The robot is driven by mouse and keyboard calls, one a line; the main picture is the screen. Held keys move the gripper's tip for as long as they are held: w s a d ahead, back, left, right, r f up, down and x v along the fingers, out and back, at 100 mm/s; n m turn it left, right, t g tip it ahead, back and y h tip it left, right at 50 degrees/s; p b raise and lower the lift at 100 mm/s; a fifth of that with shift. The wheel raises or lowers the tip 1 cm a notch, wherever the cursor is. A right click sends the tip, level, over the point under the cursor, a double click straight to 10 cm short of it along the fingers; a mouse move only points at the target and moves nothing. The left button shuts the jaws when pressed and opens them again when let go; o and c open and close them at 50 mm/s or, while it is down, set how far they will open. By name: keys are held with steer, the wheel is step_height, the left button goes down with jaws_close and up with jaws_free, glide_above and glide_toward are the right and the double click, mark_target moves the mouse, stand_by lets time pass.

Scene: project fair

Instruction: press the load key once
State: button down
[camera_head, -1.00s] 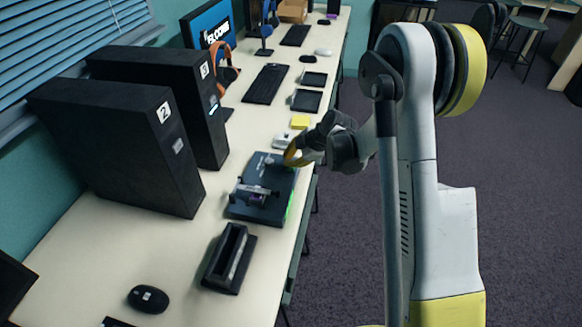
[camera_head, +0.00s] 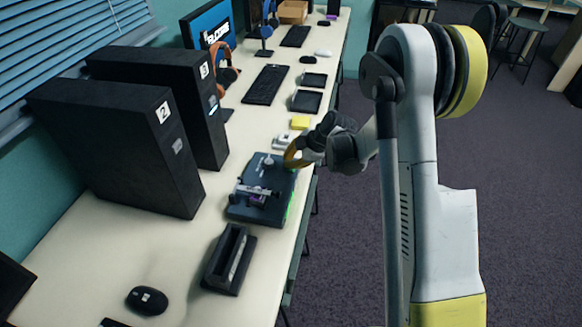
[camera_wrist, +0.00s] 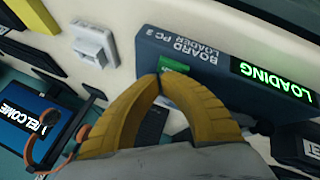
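The board loader, a dark blue box, lies on the table below my gripper in the head view (camera_head: 252,213) and shows close up in the wrist view (camera_wrist: 208,72). Its label reads "BOARD LOADER PC 3", and its display (camera_wrist: 272,80) glows green with "LOADING". The green load key (camera_wrist: 173,65) is on its top, partly hidden by my fingertips. My gripper (camera_wrist: 160,84) has its yellow fingers together at the tips, right at the key. I cannot tell if they touch it. In the head view my gripper (camera_head: 289,160) is over the loader's far right corner.
A black open holder (camera_head: 229,258) and a mouse (camera_head: 147,299) are nearer. Tall black computers 2 (camera_head: 125,140) and 3 (camera_head: 195,95) stand left. A white switch-like block (camera_wrist: 93,43) is beside the loader.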

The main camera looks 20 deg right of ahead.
steer(key=shift+r, duration=0.6)
steer(key=shift+r+p, duration=0.1)
steer(key=shift+p, duration=0.2)
steer(key=shift+r+p, duration=1.45)
steer(key=shift+r, duration=0.95)
